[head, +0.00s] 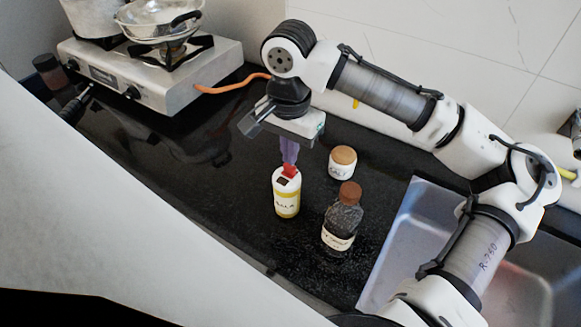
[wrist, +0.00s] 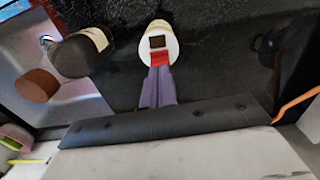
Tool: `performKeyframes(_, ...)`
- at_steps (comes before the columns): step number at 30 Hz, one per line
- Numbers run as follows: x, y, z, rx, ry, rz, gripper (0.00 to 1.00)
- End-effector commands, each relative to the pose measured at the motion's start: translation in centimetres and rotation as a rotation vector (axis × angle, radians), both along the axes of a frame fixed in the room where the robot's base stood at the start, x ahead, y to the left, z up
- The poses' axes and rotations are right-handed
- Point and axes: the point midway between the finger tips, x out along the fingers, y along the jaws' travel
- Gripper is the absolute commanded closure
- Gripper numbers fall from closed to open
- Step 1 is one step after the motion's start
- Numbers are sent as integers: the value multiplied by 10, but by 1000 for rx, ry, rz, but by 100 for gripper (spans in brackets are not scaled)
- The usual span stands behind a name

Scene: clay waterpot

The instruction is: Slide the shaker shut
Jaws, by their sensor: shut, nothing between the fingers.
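The shaker (head: 286,197) is a small white and yellow container with a label, upright on the black counter. In the wrist view its white top (wrist: 158,42) shows a dark, square opening. A red slider (wrist: 160,60) sits beside this opening, on the side towards my gripper. My gripper (head: 290,163) points down at the shaker's top from above, its purple fingers together. The fingertips (wrist: 160,73) are at or right beside the red slider; I cannot tell whether they touch it. Nothing is held between them.
A white salt jar (head: 342,168) with a wooden lid stands just behind and right of the shaker. A dark, cork-topped bottle (head: 342,222) stands to its right. A metal sink (head: 400,240) lies further right. A gas stove (head: 150,75) stands back left. Counter left of the shaker is clear.

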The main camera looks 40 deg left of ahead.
Motion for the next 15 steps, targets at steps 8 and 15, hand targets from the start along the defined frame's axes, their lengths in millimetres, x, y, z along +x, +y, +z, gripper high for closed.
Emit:
performKeyframes(8, 0, 0, -4, 0, 0, 0, 100)
performKeyframes(15, 0, 0, -7, 0, 0, 0, 100)
